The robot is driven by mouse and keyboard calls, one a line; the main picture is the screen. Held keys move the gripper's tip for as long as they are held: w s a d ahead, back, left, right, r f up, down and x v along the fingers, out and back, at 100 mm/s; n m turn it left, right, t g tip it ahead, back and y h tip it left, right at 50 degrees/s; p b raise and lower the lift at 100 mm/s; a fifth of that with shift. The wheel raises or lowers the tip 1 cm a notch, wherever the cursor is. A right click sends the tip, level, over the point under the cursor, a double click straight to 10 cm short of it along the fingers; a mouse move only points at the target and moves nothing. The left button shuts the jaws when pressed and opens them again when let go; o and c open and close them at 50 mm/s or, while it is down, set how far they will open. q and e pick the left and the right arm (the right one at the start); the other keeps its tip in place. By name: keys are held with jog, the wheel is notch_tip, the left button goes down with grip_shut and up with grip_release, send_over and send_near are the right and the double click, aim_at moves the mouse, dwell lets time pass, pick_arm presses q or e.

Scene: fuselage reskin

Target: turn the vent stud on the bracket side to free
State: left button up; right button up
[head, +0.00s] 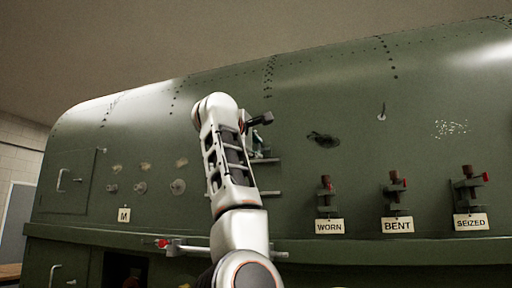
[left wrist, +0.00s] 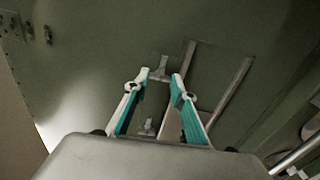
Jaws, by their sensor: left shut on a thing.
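In the left wrist view, a small grey T-shaped stud (left wrist: 160,71), which I take to be the vent stud, stands on the green skin between the tips of my left gripper (left wrist: 160,77). A second grey T-shaped stud (left wrist: 147,128) shows lower down between the fingers. In the head view, my left arm reaches up to the fuselage side, and its dark gripper (head: 258,120) is at the skin, with the stud too small to make out. Grey bracket parts (head: 266,193) stick out beside my arm. My right gripper is not in view.
Round knobs (head: 178,187) sit left of my arm above an M label (head: 124,215). A ledge (head: 380,252) runs below. A red-tipped rod (head: 163,243) lies near it.

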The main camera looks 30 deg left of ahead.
pick_arm(q)
jog(key=o, duration=1.1)
